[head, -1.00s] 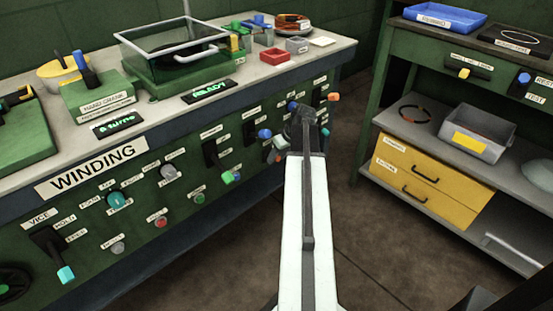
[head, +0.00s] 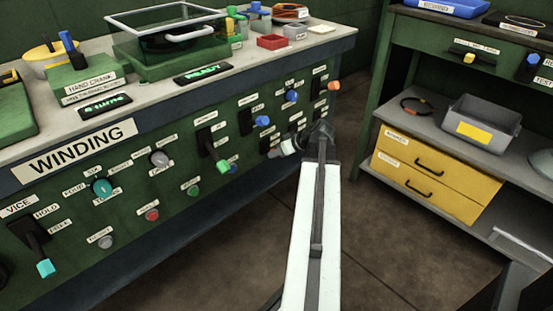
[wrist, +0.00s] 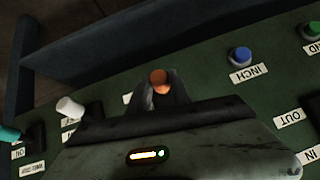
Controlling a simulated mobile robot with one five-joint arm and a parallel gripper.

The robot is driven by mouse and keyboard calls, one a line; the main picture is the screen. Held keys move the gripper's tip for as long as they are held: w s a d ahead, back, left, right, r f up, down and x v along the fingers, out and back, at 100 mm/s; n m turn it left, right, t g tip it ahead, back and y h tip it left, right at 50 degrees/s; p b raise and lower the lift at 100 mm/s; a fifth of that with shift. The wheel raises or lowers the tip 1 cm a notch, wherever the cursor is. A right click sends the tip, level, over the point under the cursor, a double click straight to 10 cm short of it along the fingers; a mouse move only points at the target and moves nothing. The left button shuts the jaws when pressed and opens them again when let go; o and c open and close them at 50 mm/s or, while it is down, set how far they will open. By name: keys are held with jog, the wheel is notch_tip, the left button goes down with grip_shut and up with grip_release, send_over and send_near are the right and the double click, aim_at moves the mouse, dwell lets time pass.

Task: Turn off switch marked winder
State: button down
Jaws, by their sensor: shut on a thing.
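The green winding panel (head: 130,190) carries several coloured levers and knobs. My gripper (wrist: 160,92) is at the panel, its two dark fingers shut on an orange knob (wrist: 159,80). In the head view my arm's wrist (head: 322,132) is at the panel's right part, and the fingertips and the held knob cannot be made out. A lever with a green tip (head: 222,166) is left of my wrist. Blue-tipped knobs (head: 291,96) and an orange-tipped knob (head: 334,86) are above it. I cannot read which label says winder.
In the wrist view a white knob (wrist: 70,107) is left of my fingers, and a blue button (wrist: 240,57) labelled INCH is to the right. A shelf unit with a yellow drawer cabinet (head: 430,180) stands at right. Open floor (head: 380,240) lies between.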

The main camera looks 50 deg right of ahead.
notch_tip(320, 180, down, 2)
jog(key=t+b, duration=0.2)
jog(key=b, duration=0.3)
jog(key=shift+a+t, duration=0.1)
jog(key=shift+t, duration=0.2)
jog(key=shift+f+t+b, duration=0.1)
jog(key=shift+t+b, duration=0.2)
jog(key=shift+b, duration=0.6)
jog(key=c, duration=1.2)
grip_release()
jog(key=shift+r, duration=0.2)
jog(key=p+v, duration=0.3)
jog(key=v, duration=0.4)
jog(key=shift+s, duration=0.4)
